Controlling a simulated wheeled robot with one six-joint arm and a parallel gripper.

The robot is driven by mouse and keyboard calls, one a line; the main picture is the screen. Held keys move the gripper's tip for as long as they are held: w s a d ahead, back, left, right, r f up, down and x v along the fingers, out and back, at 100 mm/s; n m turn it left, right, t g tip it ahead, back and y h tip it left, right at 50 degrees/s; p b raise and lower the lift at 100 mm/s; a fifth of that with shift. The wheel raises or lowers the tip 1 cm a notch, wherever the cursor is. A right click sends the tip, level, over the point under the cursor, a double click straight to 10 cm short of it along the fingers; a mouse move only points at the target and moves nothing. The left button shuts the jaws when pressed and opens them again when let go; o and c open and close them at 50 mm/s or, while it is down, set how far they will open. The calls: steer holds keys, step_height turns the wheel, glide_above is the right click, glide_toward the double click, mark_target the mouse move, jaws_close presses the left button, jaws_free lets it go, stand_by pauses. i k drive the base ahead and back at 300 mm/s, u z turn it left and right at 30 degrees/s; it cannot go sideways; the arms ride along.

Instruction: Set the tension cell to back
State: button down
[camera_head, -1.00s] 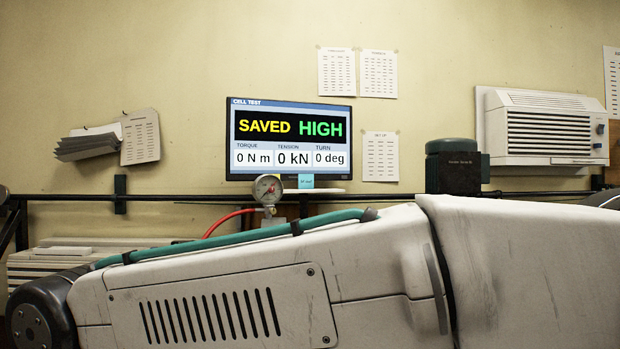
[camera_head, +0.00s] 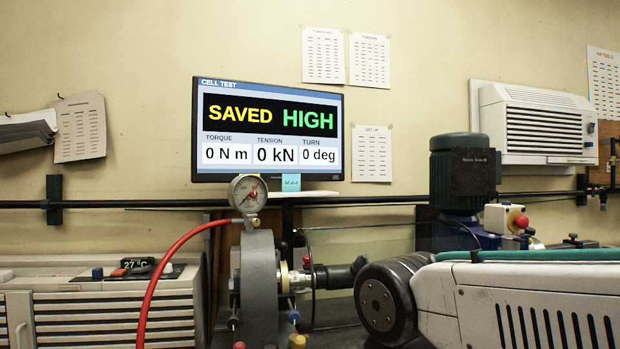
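A grey upright round housing (camera_head: 258,290), which looks like the tension cell, stands below the monitor. A dial gauge (camera_head: 248,193) sits on top of it and a red hose (camera_head: 168,268) curves away to its left. The monitor (camera_head: 268,131) reads SAVED HIGH, with 0 N m, 0 kN and 0 deg. My arm crosses the lower right, its dark joint right of the housing. My gripper is not visible.
A beige slatted unit (camera_head: 100,310) reading 27 °C stands at the left. A dark green motor (camera_head: 462,178) and a red button (camera_head: 521,221) are at the right. A black rail (camera_head: 130,203) runs along the wall. My arm hides the lower right of the bench.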

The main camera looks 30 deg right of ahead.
mark_target(262, 311)
steer(key=u, duration=0.45)
steer(key=k, duration=1.3)
steer(key=z, duration=0.1)
steer(key=i, duration=0.85)
steer(key=z, duration=0.35)
